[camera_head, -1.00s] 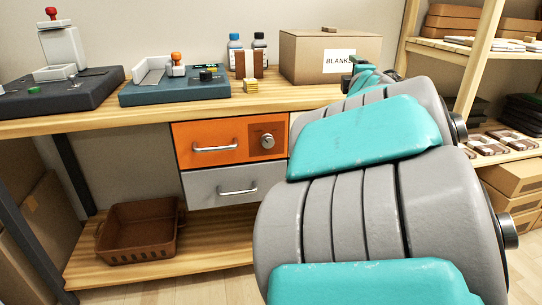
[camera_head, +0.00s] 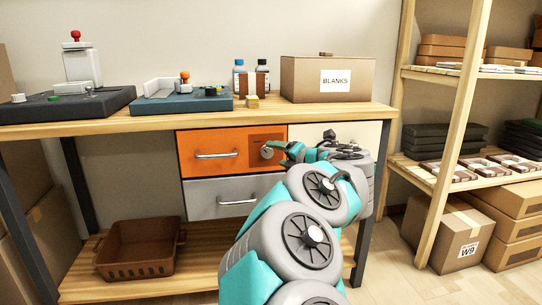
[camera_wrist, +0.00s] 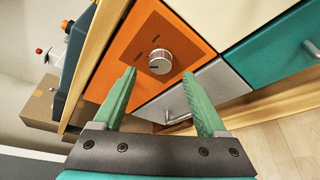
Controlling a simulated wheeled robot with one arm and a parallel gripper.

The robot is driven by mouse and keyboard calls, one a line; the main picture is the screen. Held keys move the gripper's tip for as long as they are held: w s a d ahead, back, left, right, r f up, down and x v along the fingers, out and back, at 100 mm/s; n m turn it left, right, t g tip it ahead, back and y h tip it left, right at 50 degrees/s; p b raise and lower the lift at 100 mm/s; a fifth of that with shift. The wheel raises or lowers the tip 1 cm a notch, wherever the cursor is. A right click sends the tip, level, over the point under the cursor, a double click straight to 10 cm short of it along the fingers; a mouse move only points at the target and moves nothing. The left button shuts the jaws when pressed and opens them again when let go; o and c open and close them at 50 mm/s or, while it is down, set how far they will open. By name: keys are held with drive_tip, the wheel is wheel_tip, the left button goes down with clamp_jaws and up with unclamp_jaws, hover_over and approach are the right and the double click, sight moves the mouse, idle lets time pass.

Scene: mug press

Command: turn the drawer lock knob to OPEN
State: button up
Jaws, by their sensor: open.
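The drawer lock knob (camera_wrist: 160,62) is a round silver knob on a brown plate on the orange drawer (camera_wrist: 118,58). In the head view the knob (camera_head: 267,152) shows at the right of the orange drawer's front, partly hidden by my gripper. My gripper (camera_head: 284,148) is close in front of the drawer there. In the wrist view my gripper (camera_wrist: 158,88) has its two green fingers wide apart, with the knob beyond the tips and between them. Nothing is between the jaws. The markings on the plate are too small to read.
A grey drawer (camera_head: 222,196) lies below the orange one, and a cream panel (camera_head: 362,133) is to its right. The wooden bench top (camera_head: 200,118) carries presses, bottles and a BLANKS box (camera_head: 305,80). A brown basket (camera_head: 135,250) sits on the lower shelf.

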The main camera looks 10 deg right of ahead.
sight(269, 152)
drive_tip(key=shift+x, duration=2.35)
drive_tip(key=shift+c, duration=0.2)
clamp_jaws()
